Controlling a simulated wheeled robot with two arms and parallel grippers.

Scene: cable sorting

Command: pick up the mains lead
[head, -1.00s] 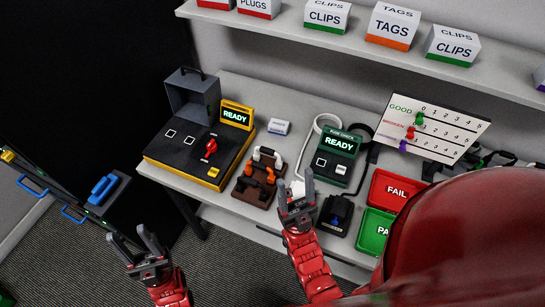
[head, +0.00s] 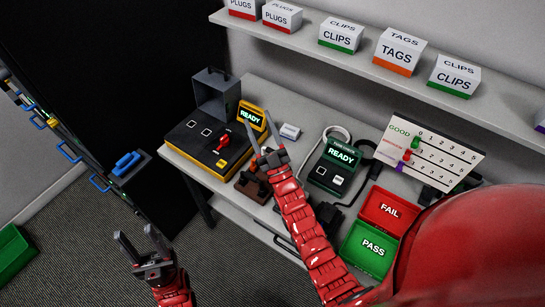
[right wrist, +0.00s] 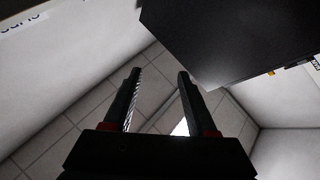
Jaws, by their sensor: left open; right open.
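I cannot single out a mains lead by sight. A brown holder (head: 246,188), with dark items on it, stands at the bench's front edge, partly hidden by my right gripper and forearm. My right gripper (head: 263,138) is open and appears empty, in front of the holder and the yellow-edged tester in the head view. In the right wrist view its two fingers (right wrist: 158,85) stand apart with nothing between them. My left gripper (head: 136,240) is open and empty, low over the floor, left of the bench.
The yellow-edged tester (head: 190,152) and green checker (head: 325,178) both read READY. A red FAIL tray (head: 376,222) and green PASS tray (head: 358,256) lie on the right. A tally board (head: 440,150) stands behind. A dark rack with blue hooks (head: 68,152) is at left; a shelf (head: 350,62) overhangs.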

